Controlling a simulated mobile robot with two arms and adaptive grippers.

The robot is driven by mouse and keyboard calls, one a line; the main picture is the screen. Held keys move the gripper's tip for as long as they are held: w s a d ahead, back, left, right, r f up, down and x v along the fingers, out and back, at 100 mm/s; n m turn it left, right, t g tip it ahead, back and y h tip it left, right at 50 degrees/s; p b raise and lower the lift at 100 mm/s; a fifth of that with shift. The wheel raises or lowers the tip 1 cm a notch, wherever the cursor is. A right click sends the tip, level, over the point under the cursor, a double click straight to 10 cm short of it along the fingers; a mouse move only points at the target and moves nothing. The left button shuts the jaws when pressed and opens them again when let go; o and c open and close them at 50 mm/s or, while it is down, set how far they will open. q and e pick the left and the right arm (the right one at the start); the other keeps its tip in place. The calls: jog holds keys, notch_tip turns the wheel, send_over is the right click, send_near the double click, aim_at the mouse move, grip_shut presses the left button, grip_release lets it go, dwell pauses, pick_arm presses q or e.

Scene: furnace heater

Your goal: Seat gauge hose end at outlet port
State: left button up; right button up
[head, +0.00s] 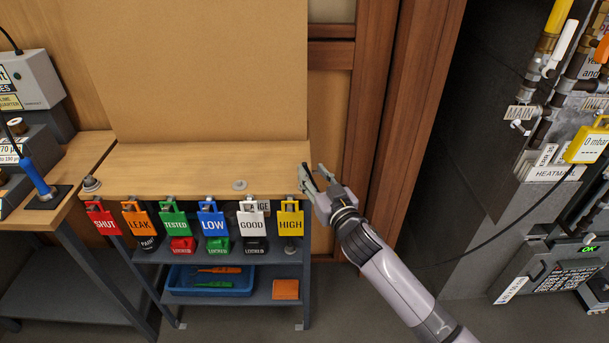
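A yellow gauge (588,145) reading 0 mbar is at the far right, partly cut by the picture edge. A thin black hose (522,226) runs from near it down and left, across the grey furnace side. I cannot make out its free end. No outlet port can be told for sure among the pipes and valves (540,90) at the right. My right gripper (313,178) is at the right end of the wooden bench, far left of the gauge. Its fingers look apart with nothing between them. My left gripper is not in view.
A wooden bench (200,160) has coloured tags along its front, including the yellow HIGH tag (291,221). A blue tray (180,282) sits on its lower shelf. A blue-handled tool (38,180) stands at left. A control box (560,272) is low at right. The benchtop is mostly clear.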

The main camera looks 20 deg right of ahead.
aim_at(305, 166)
jog(key=w, duration=0.2)
jog(key=w+a, duration=0.1)
jog(key=w, duration=0.1)
jog(key=shift+w+a+r+p, duration=0.1)
jog(key=shift+w+p, duration=0.15)
jog(key=shift+p, duration=0.1)
jog(key=shift+s, duration=0.1)
jog(key=shift+c, duration=0.4)
grip_shut()
